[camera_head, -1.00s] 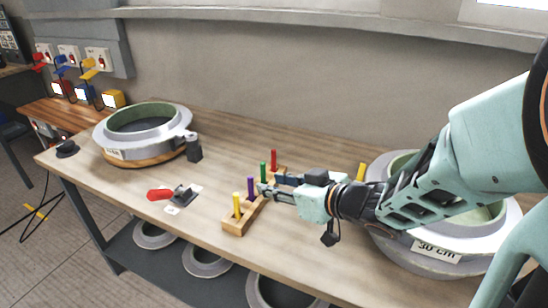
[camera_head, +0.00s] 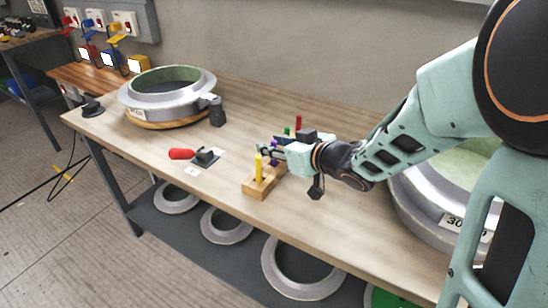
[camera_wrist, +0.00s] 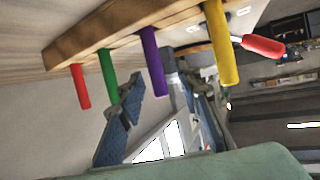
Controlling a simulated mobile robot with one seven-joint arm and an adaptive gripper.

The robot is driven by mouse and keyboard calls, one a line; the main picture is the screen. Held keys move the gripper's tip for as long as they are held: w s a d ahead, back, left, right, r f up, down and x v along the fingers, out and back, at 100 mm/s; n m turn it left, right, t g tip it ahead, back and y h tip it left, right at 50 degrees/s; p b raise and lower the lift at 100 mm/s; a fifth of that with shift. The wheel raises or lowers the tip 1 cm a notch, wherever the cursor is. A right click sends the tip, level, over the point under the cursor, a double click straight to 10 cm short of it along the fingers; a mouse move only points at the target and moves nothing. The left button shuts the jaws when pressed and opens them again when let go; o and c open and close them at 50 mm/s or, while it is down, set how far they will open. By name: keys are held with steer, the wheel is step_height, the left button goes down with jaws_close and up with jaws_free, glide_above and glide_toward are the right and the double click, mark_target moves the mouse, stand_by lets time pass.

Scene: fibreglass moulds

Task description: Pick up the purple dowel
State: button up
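The purple dowel (camera_wrist: 152,62) stands in a wooden block (camera_wrist: 120,30) with a red dowel (camera_wrist: 81,86), a green dowel (camera_wrist: 108,75) and a yellow dowel (camera_wrist: 222,45). In the head view the purple dowel (camera_head: 274,152) is partly hidden by my gripper (camera_head: 268,148). In the wrist view my gripper (camera_wrist: 150,78) is open, one finger on the green side of the purple dowel and one on the yellow side. I see gaps beside the dowel; contact is not visible. The yellow dowel (camera_head: 259,168) stands clear at the block's near end.
A red-handled clamp (camera_head: 195,155) lies on the bench left of the block. A ring mould (camera_head: 168,98) sits at the far left with a dark block (camera_head: 217,112) beside it. Another large mould (camera_head: 430,205) stands at right, partly behind my arm. The bench front is clear.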

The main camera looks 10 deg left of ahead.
steer(key=shift+c, duration=0.7)
jaws_close()
steer(key=shift+r, duration=0.2)
